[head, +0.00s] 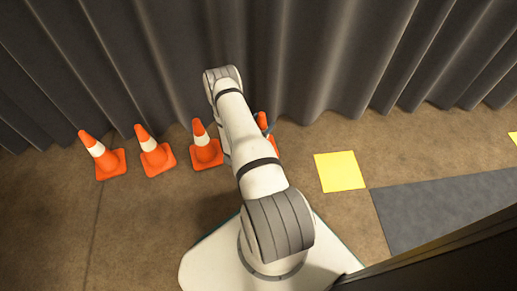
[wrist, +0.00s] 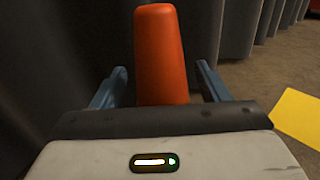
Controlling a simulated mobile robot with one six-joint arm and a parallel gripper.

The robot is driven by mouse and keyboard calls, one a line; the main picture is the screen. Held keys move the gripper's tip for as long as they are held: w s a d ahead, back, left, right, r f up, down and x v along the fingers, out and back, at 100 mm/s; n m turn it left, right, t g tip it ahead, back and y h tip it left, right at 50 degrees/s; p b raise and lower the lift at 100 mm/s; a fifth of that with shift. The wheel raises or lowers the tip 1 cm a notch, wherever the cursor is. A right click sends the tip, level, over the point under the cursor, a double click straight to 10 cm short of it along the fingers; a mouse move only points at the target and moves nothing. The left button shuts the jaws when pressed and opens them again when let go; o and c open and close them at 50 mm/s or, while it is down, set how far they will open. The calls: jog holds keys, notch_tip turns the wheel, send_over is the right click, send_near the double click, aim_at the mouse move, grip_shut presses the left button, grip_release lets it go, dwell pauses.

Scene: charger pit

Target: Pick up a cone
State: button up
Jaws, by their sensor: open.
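Several orange cones with white bands stand in a row along the curtain in the head view. From the left there are a first cone (head: 112,165), a second cone (head: 157,161) and a third cone (head: 206,153). A fourth cone (head: 263,122) at the right end is mostly hidden behind my arm. In the wrist view an orange cone top (wrist: 161,60) stands upright between the two blue fingers of my gripper (wrist: 158,88). The fingers are open, with a gap visible on each side of the cone. The cone's lower part is hidden by the gripper body.
A dark pleated curtain (head: 330,50) hangs right behind the cones. A yellow square (head: 340,171) lies on the brown floor to the right, beside a grey mat (head: 440,210). A dark edge crosses the lower right. Floor left of the cones is clear.

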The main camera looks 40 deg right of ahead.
jog(key=shift+w+d, duration=0.2)
jog(key=shift+d, duration=0.35)
jog(key=shift+c, duration=0.6)
jog(key=c, duration=1.2)
jog(key=shift+c, duration=0.2)
jog(key=shift+r, duration=0.15)
